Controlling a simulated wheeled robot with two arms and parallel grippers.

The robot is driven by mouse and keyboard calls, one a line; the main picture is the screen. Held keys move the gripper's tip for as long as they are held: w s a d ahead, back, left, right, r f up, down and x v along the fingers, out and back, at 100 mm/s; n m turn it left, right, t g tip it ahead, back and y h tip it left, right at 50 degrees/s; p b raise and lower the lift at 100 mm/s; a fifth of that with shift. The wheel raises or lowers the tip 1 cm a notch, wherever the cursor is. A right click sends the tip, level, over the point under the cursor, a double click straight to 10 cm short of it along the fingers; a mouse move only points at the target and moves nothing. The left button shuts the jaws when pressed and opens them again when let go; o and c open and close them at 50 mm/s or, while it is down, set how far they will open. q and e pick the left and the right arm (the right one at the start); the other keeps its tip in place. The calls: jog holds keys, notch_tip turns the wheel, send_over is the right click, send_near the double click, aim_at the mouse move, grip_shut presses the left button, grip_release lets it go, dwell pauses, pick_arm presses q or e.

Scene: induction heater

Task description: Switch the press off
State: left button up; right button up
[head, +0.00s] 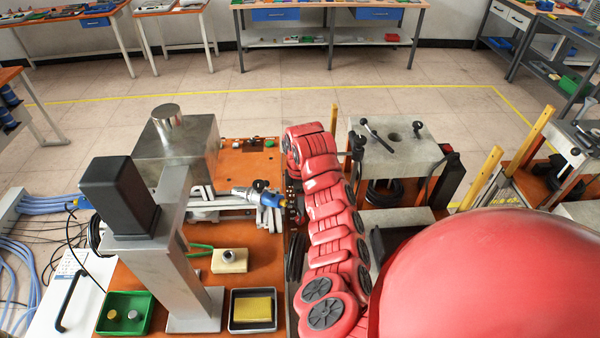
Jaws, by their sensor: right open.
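The press, as far as I can tell, is the grey metal machine (175,235) at the left, with a black box and a steel cylinder on top. My red right arm rises from the lower right and bends over beside the bench. My right gripper (293,203) is small and dark, mostly hidden by the arm, near the bench's right edge; it is open. My left gripper is out of view.
A blue and silver fitting (245,193) lies left of the right gripper. A green tray (124,313), a tray with a yellow block (253,311) and a beige block (230,261) are on the bench. Another grey machine (400,150) stands right of my arm.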

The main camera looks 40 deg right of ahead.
notch_tip(320, 180, up, 10)
jog(key=p, duration=0.5)
dwell(0.3)
